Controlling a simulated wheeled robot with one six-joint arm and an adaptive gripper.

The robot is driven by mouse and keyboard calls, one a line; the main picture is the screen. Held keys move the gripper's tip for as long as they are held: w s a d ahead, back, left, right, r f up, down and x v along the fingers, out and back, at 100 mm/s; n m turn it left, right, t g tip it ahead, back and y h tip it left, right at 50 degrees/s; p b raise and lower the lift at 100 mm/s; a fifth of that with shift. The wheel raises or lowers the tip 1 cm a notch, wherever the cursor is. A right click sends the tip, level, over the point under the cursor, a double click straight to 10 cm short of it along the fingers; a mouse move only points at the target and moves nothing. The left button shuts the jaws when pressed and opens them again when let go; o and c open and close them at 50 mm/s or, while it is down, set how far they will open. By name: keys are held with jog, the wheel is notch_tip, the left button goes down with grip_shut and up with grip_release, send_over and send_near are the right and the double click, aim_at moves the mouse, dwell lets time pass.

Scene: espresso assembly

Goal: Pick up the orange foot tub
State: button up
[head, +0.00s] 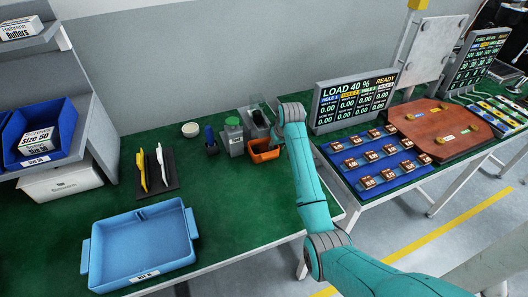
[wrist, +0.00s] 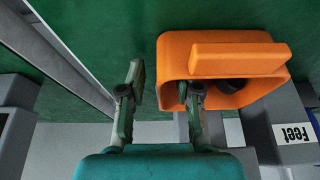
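The orange foot tub (head: 264,156) stands on the green table top, just left of my arm's end in the head view. In the wrist view the tub (wrist: 225,42) fills the upper middle, with a dark piece partly visible inside. My gripper (wrist: 162,95) is open. Its left finger is outside the tub's left wall, and its right finger reaches over the tub's opening. The wall lies between the fingers, with a visible gap on the left side. In the head view my arm hides most of the gripper.
A blue tray (head: 140,245) lies at front left, and a display (head: 355,100) stands to the right. Table between tray and tub is clear.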

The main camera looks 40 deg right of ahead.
grip_shut()
jog(key=shift+r, duration=0.15)
